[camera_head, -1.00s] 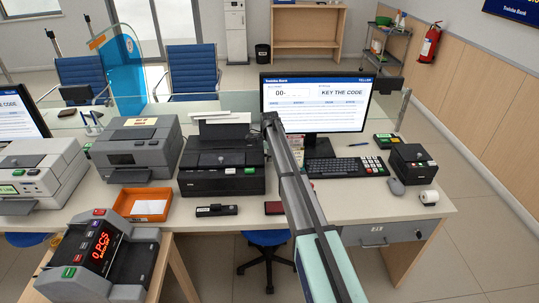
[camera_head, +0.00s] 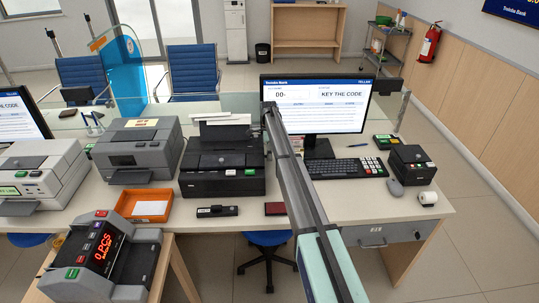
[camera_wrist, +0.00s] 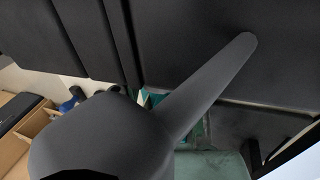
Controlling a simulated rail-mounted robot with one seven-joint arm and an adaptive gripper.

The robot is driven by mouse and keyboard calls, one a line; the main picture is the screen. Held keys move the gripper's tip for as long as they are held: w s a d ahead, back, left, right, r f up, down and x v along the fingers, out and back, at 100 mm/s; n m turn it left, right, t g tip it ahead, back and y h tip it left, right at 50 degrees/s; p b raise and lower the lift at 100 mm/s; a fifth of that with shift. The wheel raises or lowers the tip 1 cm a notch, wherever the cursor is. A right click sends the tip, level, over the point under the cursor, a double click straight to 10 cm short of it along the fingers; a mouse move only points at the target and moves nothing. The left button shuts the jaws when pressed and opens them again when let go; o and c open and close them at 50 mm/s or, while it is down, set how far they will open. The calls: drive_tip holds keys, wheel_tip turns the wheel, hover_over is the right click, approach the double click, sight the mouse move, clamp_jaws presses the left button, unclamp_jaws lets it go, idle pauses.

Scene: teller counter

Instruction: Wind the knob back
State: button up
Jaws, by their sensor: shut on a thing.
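The black printer (camera_head: 222,172) stands on the counter left of the monitor. My arm reaches from the bottom of the head view up to the printer's right side. My gripper (camera_head: 268,122) is at the far end of the arm, close to that side, and shows only as a small dark shape. In the wrist view a dark grey finger-like part (camera_wrist: 212,85) of my gripper stretches up and right, against black surfaces. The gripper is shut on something. The knob itself is hidden in both views, so its turn angle cannot be seen.
The monitor (camera_head: 345,95) reads "KEY THE CODE" and stands just right of my arm. A keyboard (camera_head: 347,168) and a small black box (camera_head: 412,165) lie to the right. A grey machine (camera_head: 140,150) and an orange tray (camera_head: 143,205) are left of the printer.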

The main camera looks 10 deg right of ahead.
idle(0.3)
drive_tip(key=o, duration=1.1)
drive_tip(key=shift+f, duration=0.1)
drive_tip(key=shift+o, duration=0.2)
drive_tip(key=v, duration=0.7)
drive_tip(key=shift+r, duration=0.3)
